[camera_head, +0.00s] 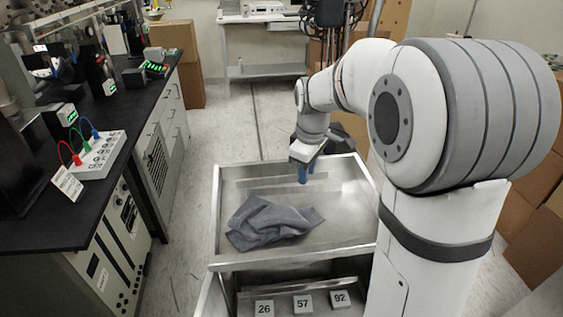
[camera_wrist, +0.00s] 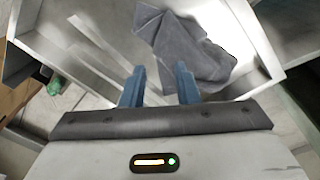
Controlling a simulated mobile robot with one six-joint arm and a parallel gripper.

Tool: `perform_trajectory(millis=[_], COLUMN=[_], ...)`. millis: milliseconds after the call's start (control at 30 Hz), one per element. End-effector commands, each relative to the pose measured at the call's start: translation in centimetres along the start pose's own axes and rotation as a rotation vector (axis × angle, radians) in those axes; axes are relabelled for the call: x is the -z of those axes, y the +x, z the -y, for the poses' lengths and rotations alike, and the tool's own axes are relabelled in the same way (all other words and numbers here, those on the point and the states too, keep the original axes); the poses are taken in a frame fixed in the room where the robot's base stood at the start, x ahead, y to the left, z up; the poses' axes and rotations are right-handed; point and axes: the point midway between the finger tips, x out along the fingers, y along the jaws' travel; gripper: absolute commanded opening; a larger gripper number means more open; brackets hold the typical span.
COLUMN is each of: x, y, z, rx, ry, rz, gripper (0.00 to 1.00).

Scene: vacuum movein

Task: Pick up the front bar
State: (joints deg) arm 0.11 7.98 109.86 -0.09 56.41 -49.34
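My gripper (camera_head: 304,173) hangs over the back right part of a metal tray, above its floor. In the wrist view its two blue fingers (camera_wrist: 160,88) are apart with nothing gripped between them. A long, thin, pale metal bar (camera_wrist: 106,44) lies slanted in the tray, its near end by the left finger. A second pale strip (camera_wrist: 85,68) runs beside it. In the head view a bar (camera_head: 262,182) shows faintly along the tray's back. I cannot tell for certain which is the front bar. A crumpled grey cloth (camera_wrist: 185,45) lies apart from the bars; it also shows in the head view (camera_head: 268,222).
The tray's metal rim (camera_head: 217,215) surrounds the cloth. A nearer compartment holds numbered blocks (camera_head: 303,303). A black-topped bench (camera_head: 60,220) with instruments stands left. Cardboard boxes (camera_head: 535,180) are at right. The floor (camera_head: 190,225) between bench and tray is clear.

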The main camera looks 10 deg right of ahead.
Motion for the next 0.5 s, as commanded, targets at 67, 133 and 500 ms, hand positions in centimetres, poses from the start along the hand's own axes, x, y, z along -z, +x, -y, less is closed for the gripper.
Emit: perform_trajectory(millis=[67, 133, 500], x=[2.2, 3.9, 8.6], y=[1.9, 3.5, 10.3], z=[-2.5, -4.4, -9.7], rx=[0.022, 0.037, 0.093], ry=[-0.131, -0.247, -0.630], rz=[0.016, 0.023, 0.037], gripper=[0.28, 0.28, 0.28])
